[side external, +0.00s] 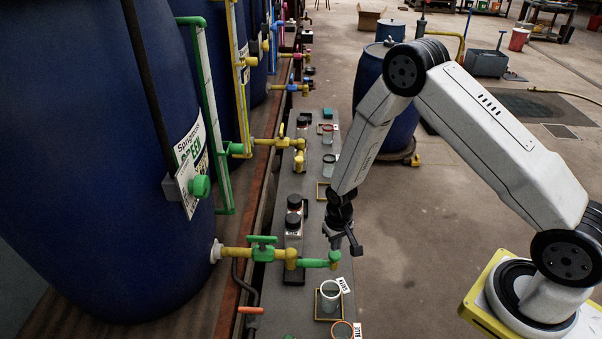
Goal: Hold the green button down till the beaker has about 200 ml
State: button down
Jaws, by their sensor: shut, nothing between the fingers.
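A round green button (200,187) sticks out from a white sign plate on the large blue vat (95,150) at the left. A green-tipped tap (315,262) runs from the foot of that vat. A clear beaker (330,297) with a pale rim stands in a yellow square frame just below and in front of the tap's outlet. Its liquid level is too small to read. My gripper (352,246) is shut and empty, pointing down, close to the tap's end and above the bench. It is well to the right of the button and apart from it.
Another beaker (342,331) with an orange rim stands at the bottom edge. Black-capped bottles (293,222) stand on the narrow bench behind the tap. More vats, pipes and beakers line up farther back. The floor (440,240) between bench and my base is clear.

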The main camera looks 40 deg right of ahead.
aim_at(335, 254)
jog(key=shift+f, duration=0.2)
jog(key=shift+f, duration=0.75)
jog(key=shift+f, duration=0.65)
dwell(2.6)
jog(key=shift+r, duration=4)
jog(key=shift+r, duration=0.9)
jog(key=shift+f, duration=0.15)
